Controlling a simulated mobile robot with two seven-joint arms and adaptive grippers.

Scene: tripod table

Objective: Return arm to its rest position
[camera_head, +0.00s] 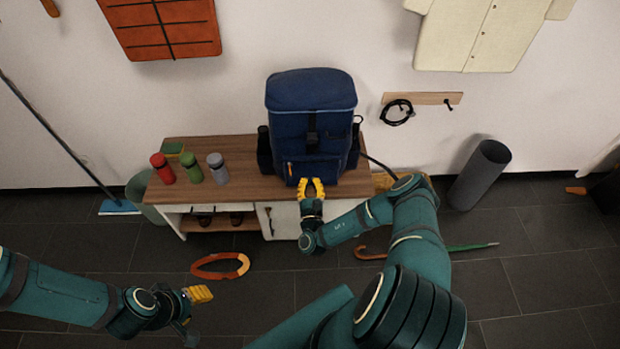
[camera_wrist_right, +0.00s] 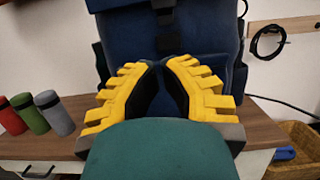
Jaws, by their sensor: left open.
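My right gripper (camera_head: 311,186) has yellow fingers and is close in front of the lower front of a blue backpack (camera_head: 311,125). The right wrist view shows its two fingers (camera_wrist_right: 161,72) slanting towards each other, with a gap between the tips and the backpack (camera_wrist_right: 205,35) behind. I see nothing held; whether the tips touch the backpack I cannot tell. My left gripper (camera_head: 198,310) is open and empty at the lower left, above the dark floor. One of its fingers shows yellow; the other is partly hidden.
The backpack stands upright on a wooden bench (camera_head: 245,186). Red (camera_head: 163,169), green (camera_head: 191,168) and grey (camera_head: 217,168) bottles stand at its left. An orange ring (camera_head: 220,275) and an umbrella (camera_head: 465,246) lie on the floor.

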